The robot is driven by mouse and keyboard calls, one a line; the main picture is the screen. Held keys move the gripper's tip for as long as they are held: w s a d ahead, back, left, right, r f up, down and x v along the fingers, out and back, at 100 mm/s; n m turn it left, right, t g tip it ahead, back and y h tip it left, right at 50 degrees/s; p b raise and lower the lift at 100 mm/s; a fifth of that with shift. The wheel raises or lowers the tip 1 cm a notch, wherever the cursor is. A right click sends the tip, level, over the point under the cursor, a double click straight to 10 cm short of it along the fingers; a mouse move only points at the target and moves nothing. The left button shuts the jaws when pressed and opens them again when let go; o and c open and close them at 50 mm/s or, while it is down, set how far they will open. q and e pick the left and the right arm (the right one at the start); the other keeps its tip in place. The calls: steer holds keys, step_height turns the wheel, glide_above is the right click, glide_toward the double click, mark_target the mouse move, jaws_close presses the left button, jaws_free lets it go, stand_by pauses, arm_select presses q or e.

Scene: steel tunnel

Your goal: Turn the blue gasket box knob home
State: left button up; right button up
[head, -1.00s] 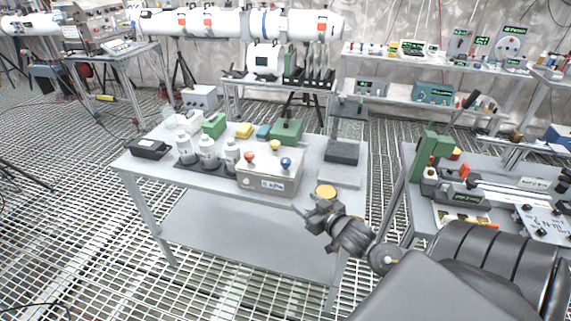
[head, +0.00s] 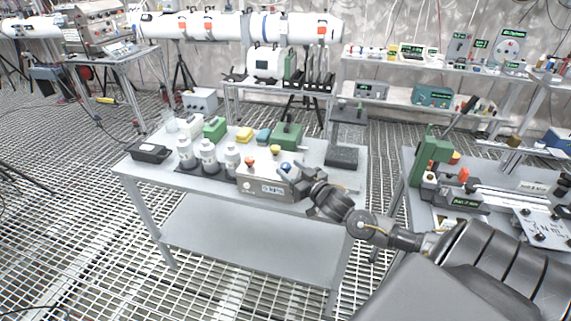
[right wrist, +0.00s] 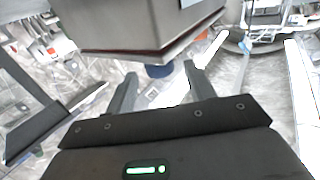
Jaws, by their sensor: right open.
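The gasket box (head: 262,188) is a grey box with a readout on its front, standing at the front edge of the table. On its top are an orange knob (head: 249,161), a yellow knob (head: 275,149) and the blue knob (head: 285,167). My right gripper (head: 288,179) is at the box's right front corner, close to the blue knob. In the right wrist view the jaws (right wrist: 162,88) are open and empty. The blue knob (right wrist: 158,71) shows in the gap just beyond the fingertips, partly hidden by the box (right wrist: 140,28). My left gripper is not in view.
White bottles (head: 208,157) stand left of the box. A green box (head: 287,136) and a yellow block (head: 244,134) are behind it. A dark block (head: 341,157) lies to the right. A second bench (head: 420,210) with equipment stands further right.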

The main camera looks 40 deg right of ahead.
mark_target(289, 168)
steer(key=shift+w, duration=1.55)
steer(key=c, duration=1)
steer(key=shift+p, duration=0.3)
